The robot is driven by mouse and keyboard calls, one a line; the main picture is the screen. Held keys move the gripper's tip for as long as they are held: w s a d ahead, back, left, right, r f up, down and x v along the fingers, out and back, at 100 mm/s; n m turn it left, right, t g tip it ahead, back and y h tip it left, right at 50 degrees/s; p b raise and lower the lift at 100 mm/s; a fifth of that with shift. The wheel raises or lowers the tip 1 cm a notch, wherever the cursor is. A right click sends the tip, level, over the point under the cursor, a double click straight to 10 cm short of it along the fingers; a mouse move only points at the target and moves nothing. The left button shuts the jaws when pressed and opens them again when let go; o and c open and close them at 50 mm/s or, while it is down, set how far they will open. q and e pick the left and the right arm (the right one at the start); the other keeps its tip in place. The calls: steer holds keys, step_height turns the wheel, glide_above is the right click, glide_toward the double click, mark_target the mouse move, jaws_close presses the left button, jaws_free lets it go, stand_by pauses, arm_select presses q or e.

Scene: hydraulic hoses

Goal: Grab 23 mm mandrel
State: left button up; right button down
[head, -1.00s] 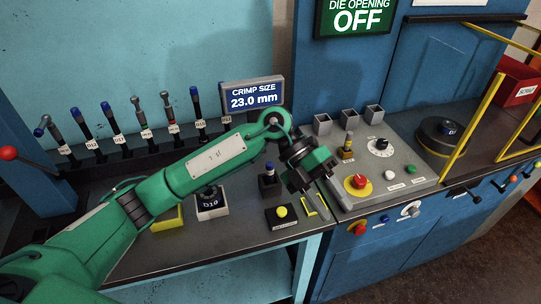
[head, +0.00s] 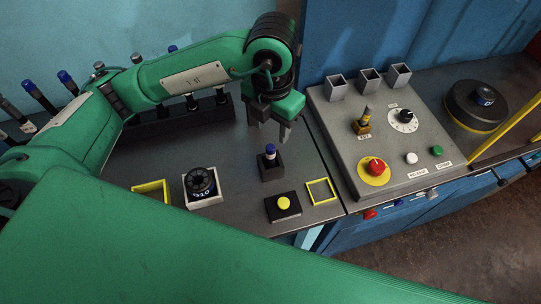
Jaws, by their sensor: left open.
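My left gripper (head: 271,126) is open and empty. It points down over the bench, and in the picture its fingertips are just above a blue-capped pin (head: 270,150). The pin stands upright in a small dark square holder (head: 271,170). I cannot see any size marking on the pin. More mandrels stand in the rack at the back left, such as a blue-capped one (head: 67,80). My left arm hides part of this rack, and the labels cannot be read now. My right gripper is not in view.
A ring die (head: 201,182) sits in a white tray. Near it are a black box with a yellow button (head: 283,205) and two yellow frames (head: 321,191). The grey control panel (head: 400,170) stands to the right. A green link of mine covers the foreground.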

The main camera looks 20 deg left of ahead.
mark_target(271, 147)
arm_select(q)
step_height(271, 147, down, 3)
steer(key=shift+f, duration=0.55)
steer(key=shift+w+a+f+p, duration=0.15)
steer(key=shift+f+p, duration=0.3)
steer(key=shift+f, duration=0.25)
step_height(271, 147, down, 2)
steer(key=shift+a+f+p, duration=0.1)
steer(key=shift+f+p, duration=0.1)
steer(key=shift+p, duration=0.2)
steer(key=shift+f, duration=0.55)
steer(key=shift+w, duration=0.1)
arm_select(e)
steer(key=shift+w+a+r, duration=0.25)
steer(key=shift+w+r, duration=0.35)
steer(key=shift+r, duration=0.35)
arm_select(q)
jaws_close()
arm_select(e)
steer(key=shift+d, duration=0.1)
